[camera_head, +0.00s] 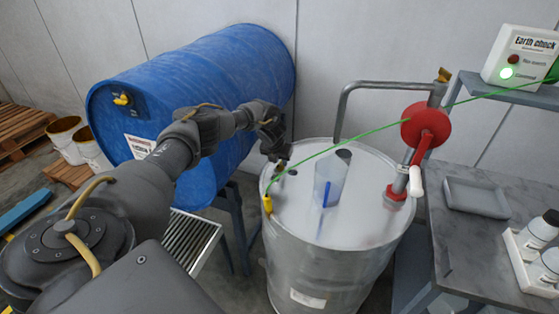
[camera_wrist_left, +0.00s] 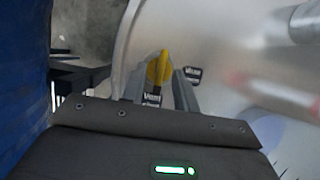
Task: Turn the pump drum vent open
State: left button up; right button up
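The pump drum (camera_head: 340,235) is a grey metal drum with a pale lid and a red-handled hand pump (camera_head: 425,125) at its right rear. My left gripper (camera_head: 278,158) is low over the left rear of its lid and mostly hides the vent in the head view. In the left wrist view, the vent's yellow handle (camera_wrist_left: 158,68) stands between the two fingers (camera_wrist_left: 158,88) of my left gripper, roughly in line with them. The fingers look apart, one on each side of the handle. Small "Vent" labels (camera_wrist_left: 192,74) are beside it. My right gripper is not in view.
A yellow earth clamp (camera_head: 267,203) on the lid's left rim has a green cable (camera_head: 340,145) running across to the earth check box (camera_head: 520,60), whose green light is lit. A blue drum (camera_head: 200,85) lies behind my left arm.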

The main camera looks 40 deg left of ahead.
pick_arm(q)
jog(key=shift+f, duration=0.15)
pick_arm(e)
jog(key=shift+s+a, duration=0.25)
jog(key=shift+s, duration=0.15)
pick_arm(q)
grip_shut()
